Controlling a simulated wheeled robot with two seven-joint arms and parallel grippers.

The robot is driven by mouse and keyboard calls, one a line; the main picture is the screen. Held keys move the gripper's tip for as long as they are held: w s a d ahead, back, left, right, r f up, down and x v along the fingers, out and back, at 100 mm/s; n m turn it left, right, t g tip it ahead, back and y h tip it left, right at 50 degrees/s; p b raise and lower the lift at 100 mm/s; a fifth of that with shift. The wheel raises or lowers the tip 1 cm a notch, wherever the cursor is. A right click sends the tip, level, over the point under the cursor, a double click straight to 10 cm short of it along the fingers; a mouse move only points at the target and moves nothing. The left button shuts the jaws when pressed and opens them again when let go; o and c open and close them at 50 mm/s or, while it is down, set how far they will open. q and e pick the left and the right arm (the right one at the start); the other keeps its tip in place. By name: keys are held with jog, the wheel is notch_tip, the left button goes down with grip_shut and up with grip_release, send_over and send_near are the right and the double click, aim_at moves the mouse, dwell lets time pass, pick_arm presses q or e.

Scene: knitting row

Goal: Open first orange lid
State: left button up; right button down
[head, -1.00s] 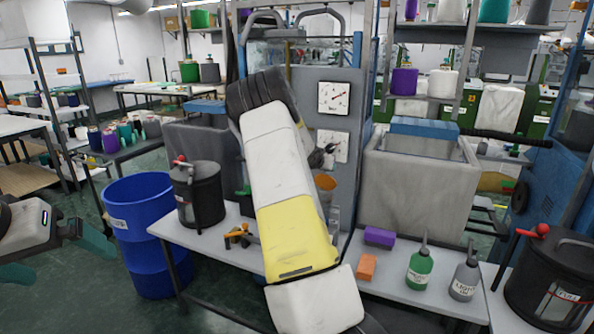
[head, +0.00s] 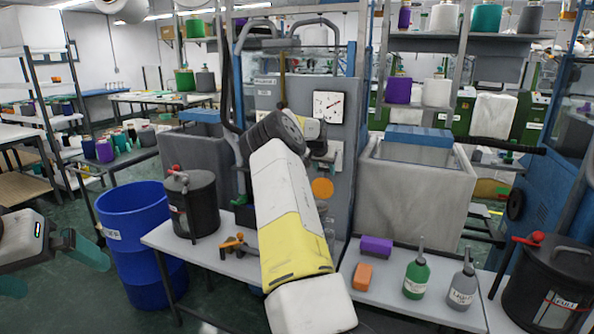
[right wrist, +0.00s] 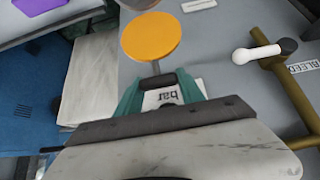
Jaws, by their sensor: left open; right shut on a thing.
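The orange lid (head: 322,188) is a round disc on the front of the grey machine (head: 345,85), below the gauges, facing me in the head view. In the right wrist view the orange lid (right wrist: 151,37) lies just beyond my fingers, with a short dark handle (right wrist: 157,81) at its near edge. My right gripper (right wrist: 158,88) has its teal fingers on both sides of this handle and is shut on it. My left gripper (head: 52,266) is open and empty at the far left, away from the machine.
A brass pipe with a white-tipped lever (right wrist: 257,53) is right of the lid in the wrist view. Two gauges, the upper one clear (head: 328,106), sit above the lid. A blue barrel (head: 135,230), black pot (head: 190,205) and bottles (head: 416,276) stand around the benches.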

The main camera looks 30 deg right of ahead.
jog(key=shift+f, duration=0.25)
jog(key=c, duration=0.7)
grip_release()
jog(key=shift+w+d, duration=0.1)
jog(key=shift+w, duration=0.05)
jog(key=v, duration=0.8)
